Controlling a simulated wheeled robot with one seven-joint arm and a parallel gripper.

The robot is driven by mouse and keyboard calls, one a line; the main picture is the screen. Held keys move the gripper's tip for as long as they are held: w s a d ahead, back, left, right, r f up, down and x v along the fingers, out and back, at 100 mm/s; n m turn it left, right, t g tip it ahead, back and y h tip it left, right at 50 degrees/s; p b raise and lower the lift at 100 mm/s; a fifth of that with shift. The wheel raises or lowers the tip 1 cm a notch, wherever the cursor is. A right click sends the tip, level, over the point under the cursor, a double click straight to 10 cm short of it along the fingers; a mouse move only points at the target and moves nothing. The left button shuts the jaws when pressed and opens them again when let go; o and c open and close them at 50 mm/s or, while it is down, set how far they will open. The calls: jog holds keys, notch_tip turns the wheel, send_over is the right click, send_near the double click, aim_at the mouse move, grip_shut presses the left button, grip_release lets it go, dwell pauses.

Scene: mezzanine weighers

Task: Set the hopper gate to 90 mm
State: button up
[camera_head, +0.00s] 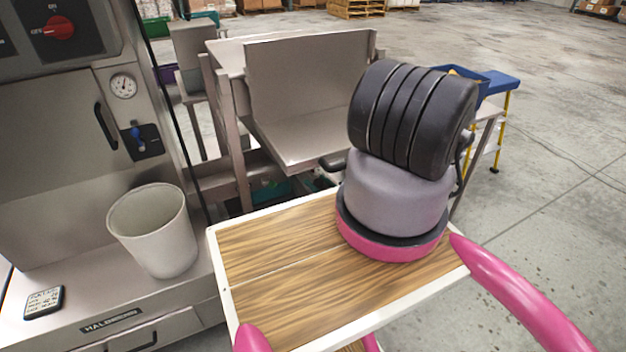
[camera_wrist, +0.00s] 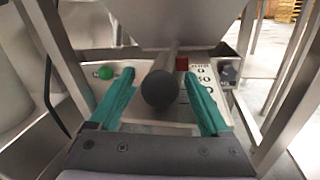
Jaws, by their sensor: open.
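In the wrist view, my gripper (camera_wrist: 160,92) is open, with one teal finger on each side. A dark grey, round-ended handle (camera_wrist: 161,90) on a rod points toward the camera between the fingers, with gaps on both sides. It looks like the hopper gate's handle. Behind it is a pale plate (camera_wrist: 202,90) with printed numbers, too small to read surely, and a red mark (camera_wrist: 182,63) near its top. The steel hopper (camera_wrist: 180,18) slopes above. In the head view, the steel hopper stand (camera_head: 310,95) is beyond my arm, which hides part of it; I cannot make out my gripper there.
A green button (camera_wrist: 105,72) is left of the handle and a grey knob (camera_wrist: 229,74) right of it. Steel legs (camera_wrist: 292,100) flank the space. In the head view, a white bucket (camera_head: 155,230) stands on a steel counter at left.

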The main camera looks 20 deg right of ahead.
jog(key=shift+x, duration=1.3)
